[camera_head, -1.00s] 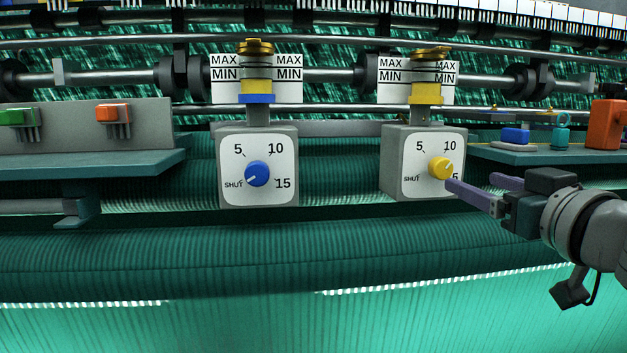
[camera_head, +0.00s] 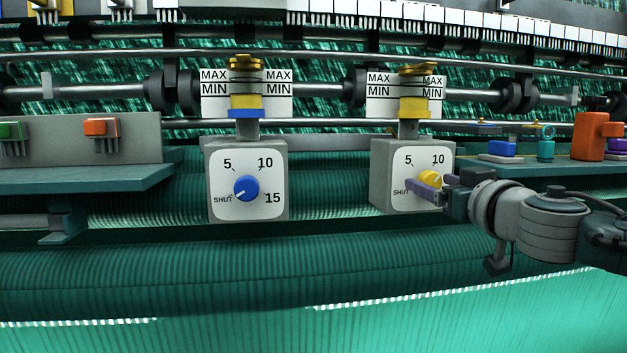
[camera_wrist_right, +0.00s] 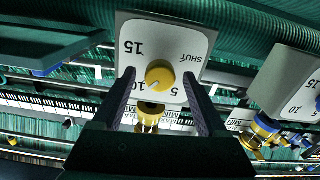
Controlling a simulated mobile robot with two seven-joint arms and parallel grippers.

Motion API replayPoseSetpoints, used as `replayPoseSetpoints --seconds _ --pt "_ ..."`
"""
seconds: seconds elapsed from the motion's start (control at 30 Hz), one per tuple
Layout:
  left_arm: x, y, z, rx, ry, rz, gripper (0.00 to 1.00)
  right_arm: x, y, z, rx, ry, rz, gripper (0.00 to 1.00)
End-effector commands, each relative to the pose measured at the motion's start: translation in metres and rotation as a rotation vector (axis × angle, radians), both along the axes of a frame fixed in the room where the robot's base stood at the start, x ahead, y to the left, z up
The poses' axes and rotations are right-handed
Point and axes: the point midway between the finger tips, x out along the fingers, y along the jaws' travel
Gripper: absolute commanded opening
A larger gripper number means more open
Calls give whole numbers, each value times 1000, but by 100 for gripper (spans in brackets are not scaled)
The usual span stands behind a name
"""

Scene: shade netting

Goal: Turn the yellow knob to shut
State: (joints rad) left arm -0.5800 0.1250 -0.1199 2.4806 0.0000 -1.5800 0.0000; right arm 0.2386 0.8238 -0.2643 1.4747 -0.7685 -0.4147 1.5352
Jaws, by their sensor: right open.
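The yellow knob (camera_head: 430,180) sits on the white dial face of the right-hand grey box (camera_head: 380,178), marked SHUT, 5, 10 and 15. My right gripper (camera_head: 434,188) is open in front of it, and one finger covers part of the knob and dial. In the right wrist view the dial appears upside down. There the knob (camera_wrist_right: 160,75) lies between the two spread fingers (camera_wrist_right: 164,100), with a visible gap on each side. Its pointer appears to be toward 10, away from SHUT. My left gripper is not in view.
A similar box with a blue knob (camera_head: 246,188) pointing at SHUT hangs to the left. MAX/MIN gauges (camera_head: 246,92) stand above both boxes. A teal shelf (camera_head: 560,163) with small coloured parts lies right, close behind my arm. Green netting (camera_head: 200,270) spreads below.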

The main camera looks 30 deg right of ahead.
Motion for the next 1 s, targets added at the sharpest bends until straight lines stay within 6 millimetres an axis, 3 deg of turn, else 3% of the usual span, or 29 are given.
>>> replayPoseSetpoints --seconds 0.07,0.73,1.0 --pt "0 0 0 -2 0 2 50 0 0 0 0 0 0 76" --pt "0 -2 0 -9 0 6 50 0 0 0 0 0 0 0" --pt "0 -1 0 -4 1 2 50 0 0 0 -8 2 0 0"
